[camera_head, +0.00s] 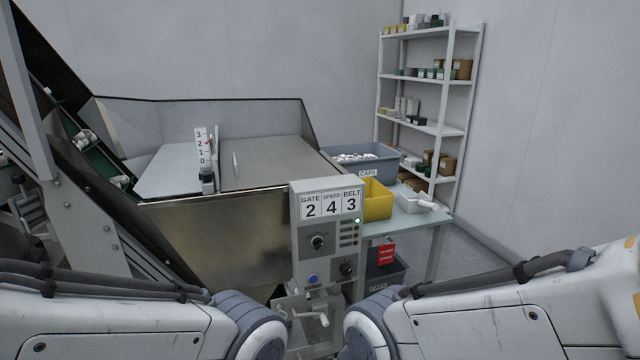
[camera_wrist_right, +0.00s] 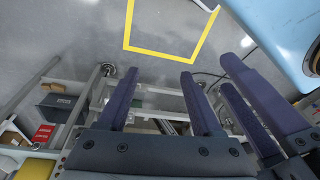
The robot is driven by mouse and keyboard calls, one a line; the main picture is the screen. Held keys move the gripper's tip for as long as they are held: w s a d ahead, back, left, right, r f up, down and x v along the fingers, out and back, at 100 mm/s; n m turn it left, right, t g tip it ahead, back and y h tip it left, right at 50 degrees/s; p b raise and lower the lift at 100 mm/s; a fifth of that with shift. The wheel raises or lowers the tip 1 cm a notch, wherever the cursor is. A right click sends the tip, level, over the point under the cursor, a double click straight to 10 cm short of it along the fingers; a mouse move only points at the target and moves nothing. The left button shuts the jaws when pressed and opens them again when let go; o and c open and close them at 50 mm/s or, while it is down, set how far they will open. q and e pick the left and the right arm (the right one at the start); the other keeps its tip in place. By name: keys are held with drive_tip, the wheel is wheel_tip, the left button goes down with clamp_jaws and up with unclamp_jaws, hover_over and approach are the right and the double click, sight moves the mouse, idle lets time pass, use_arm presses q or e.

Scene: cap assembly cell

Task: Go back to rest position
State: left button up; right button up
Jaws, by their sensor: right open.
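My right gripper (camera_wrist_right: 156,88) is in the right wrist view. Its two dark fingers are spread wide apart with nothing between them, and floor and metal framework show below. A second pair of dark fingers (camera_wrist_right: 230,72), my left gripper, is beside it at the right of that view. Its fingertips stand apart and I see nothing held. In the head view both forearms come in low from the sides and meet near the bottom middle. Neither gripper shows there. The control panel (camera_head: 328,222) stands just ahead, reading gate 2, speed 4, belt 3, with a green light lit.
A metal hopper (camera_head: 215,240) stands ahead left, with a conveyor (camera_head: 100,160) beside it. On the right, a side table (camera_head: 408,226) carries a yellow bin (camera_head: 376,203) and a white tray (camera_head: 425,203). A grey caps bin (camera_head: 385,165) and shelves (camera_head: 440,131) are behind. A yellow-lined floor area (camera_wrist_right: 180,57) is clear.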

drive_tip(key=s+d+r+p, duration=0.1)
drive_tip(key=s+r+p, duration=0.1)
drive_tip(key=r+p, duration=0.6)
drive_tip(key=s+d+r+n+g+p, duration=0.1)
drive_tip(key=s+r+p, duration=0.1)
drive_tip(key=r+p, duration=0.7)
drive_tip(key=shift+s+r+n+h, duration=0.3)
drive_tip(key=shift+r+h, duration=0.1)
drive_tip(key=shift+r, duration=0.25)
idle(5.7)
